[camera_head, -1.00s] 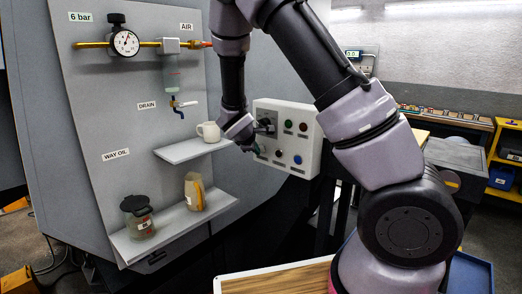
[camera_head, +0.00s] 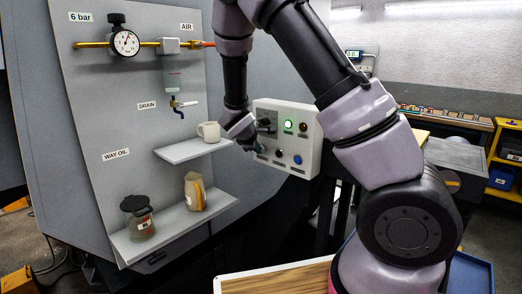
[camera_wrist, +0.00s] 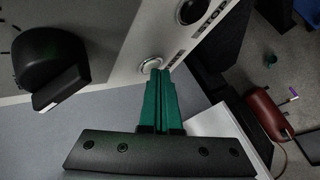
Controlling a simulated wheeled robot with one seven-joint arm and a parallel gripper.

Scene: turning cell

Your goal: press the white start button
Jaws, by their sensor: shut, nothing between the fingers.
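The white start button (camera_wrist: 150,65) shows in the wrist view as a pale round button in a metal ring on the light control box (camera_wrist: 120,75). My gripper (camera_wrist: 158,74) has its green fingers together, with nothing between them. The fingertips are at the button's lower edge and overlap it in the picture; whether they touch it I cannot tell. In the head view my gripper (camera_head: 252,148) is at the lower left of the control box (camera_head: 312,150), and the start button is hidden there. A green lamp (camera_head: 288,124) on the box is lit.
A dark button beside the STOP label (camera_wrist: 190,10) is close to the start button. A black rotary knob (camera_wrist: 48,58) juts out to the left. In the head view, a shelf with a white mug (camera_head: 209,131) is left of my gripper. A blue button (camera_head: 297,159) is further right.

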